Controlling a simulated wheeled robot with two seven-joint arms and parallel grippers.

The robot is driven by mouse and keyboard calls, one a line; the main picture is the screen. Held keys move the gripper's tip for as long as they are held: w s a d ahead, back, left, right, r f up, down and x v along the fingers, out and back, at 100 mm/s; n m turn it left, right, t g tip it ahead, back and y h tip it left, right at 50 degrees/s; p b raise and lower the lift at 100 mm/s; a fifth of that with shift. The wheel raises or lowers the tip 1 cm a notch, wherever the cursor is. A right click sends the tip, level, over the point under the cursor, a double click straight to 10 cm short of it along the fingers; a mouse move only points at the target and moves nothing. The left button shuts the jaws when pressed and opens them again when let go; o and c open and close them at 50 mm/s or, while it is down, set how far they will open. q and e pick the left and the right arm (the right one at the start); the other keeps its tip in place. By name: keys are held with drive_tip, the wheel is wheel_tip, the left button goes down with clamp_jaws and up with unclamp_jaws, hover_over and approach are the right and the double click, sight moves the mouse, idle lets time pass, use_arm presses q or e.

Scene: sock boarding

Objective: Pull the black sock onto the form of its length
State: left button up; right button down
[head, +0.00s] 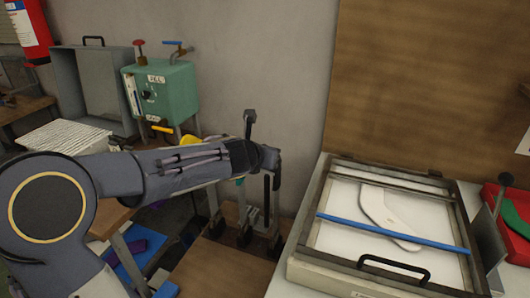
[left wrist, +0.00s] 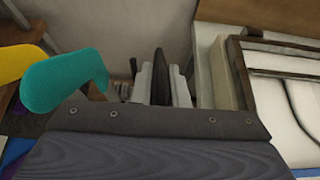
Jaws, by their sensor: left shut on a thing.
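My left gripper (left wrist: 160,88) shows in the left wrist view, its light grey fingers shut on a narrow dark thing (left wrist: 159,68) that looks like part of the black sock. In the head view the left gripper (head: 267,195) points down past the end of my arm, and a black strip shows there. A teal foot-shaped form (left wrist: 62,82) stands left of the gripper in the wrist view, with a yellow form (left wrist: 18,58) beyond it. My arm mostly hides both in the head view. The rest of the sock is hidden. My right gripper is not in view.
A framed box (head: 350,285) with a white sock shape (head: 385,215) and a blue bar (head: 390,232) lies to the right. A red tray (head: 518,250) holds a green piece (head: 518,212). A green machine (head: 165,90) and a grey open case (head: 95,80) stand behind left.

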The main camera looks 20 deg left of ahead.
use_arm(q)
drive_tip(key=shift+f+b, duration=0.6)
drive_tip(key=shift+f, duration=0.15)
drive_tip(key=o, duration=0.8)
drive_tip(key=shift+r, duration=0.1)
drive_tip(key=shift+o, duration=0.2)
drive_tip(key=p+v, duration=0.2)
drive_tip(key=v, duration=0.5)
drive_tip(key=shift+s+r, duration=0.15)
drive_tip(key=shift+s, duration=0.25)
